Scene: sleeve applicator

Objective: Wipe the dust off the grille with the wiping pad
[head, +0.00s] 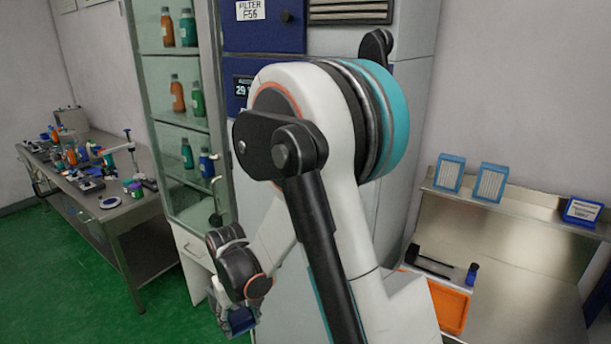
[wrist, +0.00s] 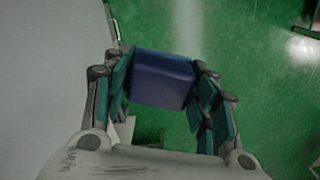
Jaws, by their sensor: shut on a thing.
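My gripper (wrist: 165,88) is shut on a dark blue block, which I take to be the wiping pad (wrist: 162,78). In the wrist view the pad sits between the two teal-lined fingers, with green floor beyond it. In the head view my gripper (head: 240,322) hangs low, left of the tall cabinet's front, and the pad is only partly visible there. The grille (head: 350,10), a slatted panel, is at the top of the cabinet, far above my gripper and cut by the frame's upper edge. I cannot tell how much dust lies on it.
A glass-door cabinet (head: 176,130) with several bottles stands left of the tall cabinet. A cluttered metal table (head: 125,208) is at far left. At right, a bench holds framed filters (head: 491,182) and an orange tray (head: 450,305). Green floor (head: 60,285) is clear at lower left.

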